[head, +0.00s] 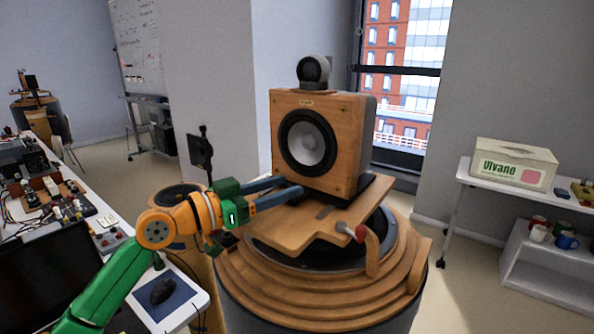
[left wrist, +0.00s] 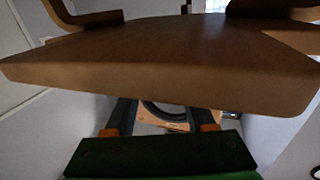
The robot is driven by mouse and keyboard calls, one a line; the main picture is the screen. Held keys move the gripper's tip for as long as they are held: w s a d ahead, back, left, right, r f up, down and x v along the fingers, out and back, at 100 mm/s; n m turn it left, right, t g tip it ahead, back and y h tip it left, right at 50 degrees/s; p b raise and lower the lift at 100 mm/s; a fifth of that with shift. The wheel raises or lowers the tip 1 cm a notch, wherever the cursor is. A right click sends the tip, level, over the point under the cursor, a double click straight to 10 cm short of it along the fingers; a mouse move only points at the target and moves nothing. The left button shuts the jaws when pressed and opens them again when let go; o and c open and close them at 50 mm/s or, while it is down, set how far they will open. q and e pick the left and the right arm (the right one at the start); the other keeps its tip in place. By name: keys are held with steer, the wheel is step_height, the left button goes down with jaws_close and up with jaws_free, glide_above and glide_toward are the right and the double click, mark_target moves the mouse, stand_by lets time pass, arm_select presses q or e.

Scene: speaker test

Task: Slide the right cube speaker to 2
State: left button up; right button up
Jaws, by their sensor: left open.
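A wooden cube speaker (head: 335,105) with a round black woofer and pale cone stands upright on a wooden sliding board (head: 290,227). My left gripper (head: 286,187) is open and empty, in front of the speaker's lower left; its two blue fingers point toward the speaker. I cannot tell whether they touch it. In the left wrist view, the board (left wrist: 160,60) crosses the upper picture, and part of the speaker (left wrist: 178,126) shows between the fingers (left wrist: 160,122). No mark reading 2 is legible. My right gripper is not in view.
A stepped round wooden base (head: 330,285) carries the board. A curved handle with a red-tipped knob (head: 358,232) stands at its front. A small round unit (head: 314,70) tops the speaker. A cluttered bench (head: 60,240) is at left, a white table with a box (head: 515,163) at right.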

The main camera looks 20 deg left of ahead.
mark_target(293, 184)
arm_select(q)
steer(key=shift+p+x, duration=0.35)
steer(key=shift+x, duration=0.7)
steer(key=shift+w+d+f, duration=0.1)
steer(key=shift+w+d, duration=0.15)
steer(key=shift+w, duration=0.1)
steer(key=shift+s+a, duration=0.1)
steer(key=shift+s, duration=0.05)
jaws_close()
